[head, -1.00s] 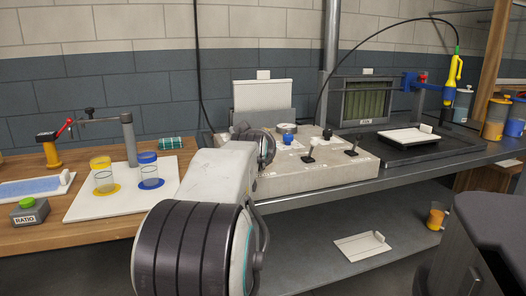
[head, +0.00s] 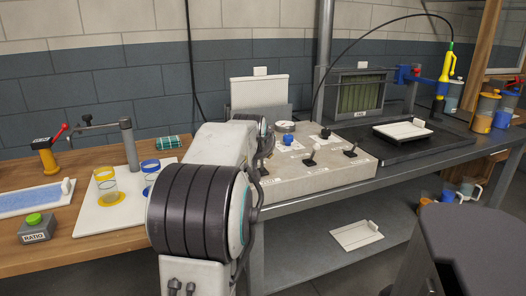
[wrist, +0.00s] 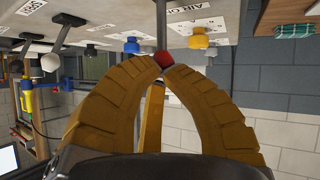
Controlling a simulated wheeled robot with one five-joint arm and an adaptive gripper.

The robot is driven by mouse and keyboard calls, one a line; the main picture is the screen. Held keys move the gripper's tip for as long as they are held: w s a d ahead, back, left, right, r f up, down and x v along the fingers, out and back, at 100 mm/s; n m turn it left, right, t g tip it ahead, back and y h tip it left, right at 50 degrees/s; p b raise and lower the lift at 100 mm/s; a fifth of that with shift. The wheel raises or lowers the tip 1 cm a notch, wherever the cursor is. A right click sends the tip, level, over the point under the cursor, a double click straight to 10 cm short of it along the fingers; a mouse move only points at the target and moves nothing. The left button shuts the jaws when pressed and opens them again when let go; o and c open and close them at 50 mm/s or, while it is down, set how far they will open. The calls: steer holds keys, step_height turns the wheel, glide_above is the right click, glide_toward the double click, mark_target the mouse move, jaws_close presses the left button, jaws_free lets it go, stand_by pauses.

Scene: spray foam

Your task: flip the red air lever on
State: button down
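In the wrist view, the red knob (wrist: 163,58) of a lever on the panel lies right at the fingertips of my gripper (wrist: 167,68). Lettering that reads "AIR C", cut off, is on the panel beside it. The two brown fingers curve inward and their tips nearly meet. I cannot tell whether the knob is pinched between them or just touching them. In the head view, my arm hides the gripper and the red knob. The console (head: 335,172) shows to the right of my arm.
A blue knob (wrist: 131,46) and a yellow knob (wrist: 197,38) sit close on either side in the wrist view. Black toggles (head: 310,158) stand on the console. A yellow post with a red handle (head: 60,132) and clear cups (head: 105,183) stand on the left bench.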

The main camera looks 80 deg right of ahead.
steer(key=shift+w+d+p, duration=0.35)
steer(key=shift+w+d, duration=0.1)
steer(key=shift+d, duration=0.35)
steer(key=shift+r, duration=0.2)
steer(key=shift+r+p, duration=0.65)
